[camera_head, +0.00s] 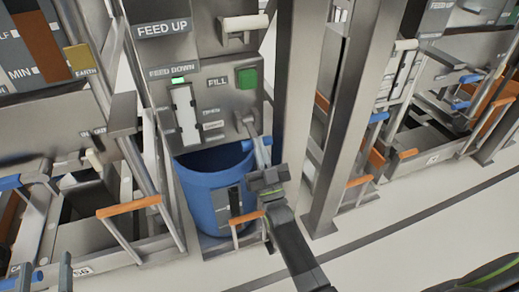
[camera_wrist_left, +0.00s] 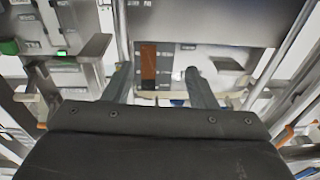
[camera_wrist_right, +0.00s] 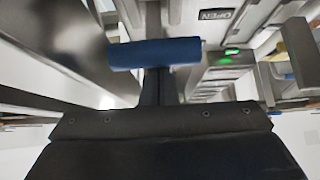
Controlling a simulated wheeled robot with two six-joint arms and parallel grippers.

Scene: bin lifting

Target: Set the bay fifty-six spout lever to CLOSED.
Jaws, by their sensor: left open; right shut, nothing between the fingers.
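The spout lever (camera_head: 250,127) hangs from a pivot on the middle bay's grey panel, angled down to the right, by the small OPEN and lower labels (camera_head: 212,125). Its blue crossbar grip (camera_wrist_right: 155,53) lies across the tips of my right gripper (camera_wrist_right: 158,80) in the right wrist view; whether they touch I cannot tell. My right gripper (camera_head: 260,152) is shut with nothing between its fingers, and hides part of the lever in the head view. My left gripper (camera_wrist_left: 160,85) is open and empty, facing the left bay's panel.
A blue bin (camera_head: 205,190) stands under the middle panel, behind an orange-handled bar (camera_head: 247,217). A green FILL button (camera_head: 247,78) is above the lever. A grey post (camera_head: 295,90) stands close right of my right gripper. The floor in front (camera_head: 420,225) is clear.

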